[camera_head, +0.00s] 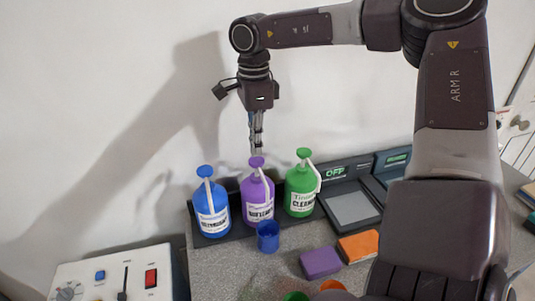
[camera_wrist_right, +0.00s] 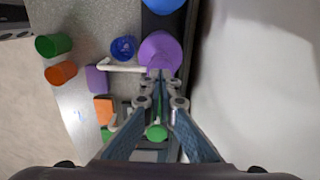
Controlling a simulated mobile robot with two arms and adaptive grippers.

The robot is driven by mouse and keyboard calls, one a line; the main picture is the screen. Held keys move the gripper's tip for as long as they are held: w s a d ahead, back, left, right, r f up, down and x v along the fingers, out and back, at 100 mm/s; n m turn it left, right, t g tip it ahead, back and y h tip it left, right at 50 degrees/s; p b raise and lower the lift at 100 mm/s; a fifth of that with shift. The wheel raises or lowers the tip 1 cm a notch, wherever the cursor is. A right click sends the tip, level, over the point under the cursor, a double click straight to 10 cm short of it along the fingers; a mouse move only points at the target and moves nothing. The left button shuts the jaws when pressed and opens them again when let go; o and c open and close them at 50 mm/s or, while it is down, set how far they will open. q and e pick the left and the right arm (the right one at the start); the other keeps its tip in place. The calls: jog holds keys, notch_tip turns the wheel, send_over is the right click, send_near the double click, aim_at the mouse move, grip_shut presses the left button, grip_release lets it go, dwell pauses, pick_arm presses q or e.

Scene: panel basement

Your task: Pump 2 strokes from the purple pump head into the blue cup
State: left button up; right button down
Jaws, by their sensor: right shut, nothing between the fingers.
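The purple pump bottle (camera_head: 257,200) stands upright in the middle of a row of three, its purple pump head (camera_head: 257,161) on top. Its white spout points toward the front, over the side where the blue cup (camera_head: 268,237) stands upright on the table. My right gripper (camera_head: 256,148) is shut and empty, pointing down just above the purple pump head; I cannot tell whether the fingertips touch it. In the right wrist view the fingertips (camera_wrist_right: 160,80) overlap the purple bottle's edge, with the spout (camera_wrist_right: 122,67) and blue cup (camera_wrist_right: 123,48) to the left. My left gripper is out of view.
A blue pump bottle (camera_head: 211,207) and a green one (camera_head: 301,190) flank the purple bottle closely. Purple (camera_head: 320,262) and orange (camera_head: 358,246) blocks lie at front right. Green (camera_wrist_right: 53,45) and orange (camera_wrist_right: 60,73) cups stand further forward. A wall rises close behind the bottles.

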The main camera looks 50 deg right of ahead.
jog(key=shift+r, duration=0.1)
dwell(0.5)
jog(key=shift+r+p, duration=2)
jog(key=shift+r, duration=0.9)
jog(key=shift+r, duration=0.1)
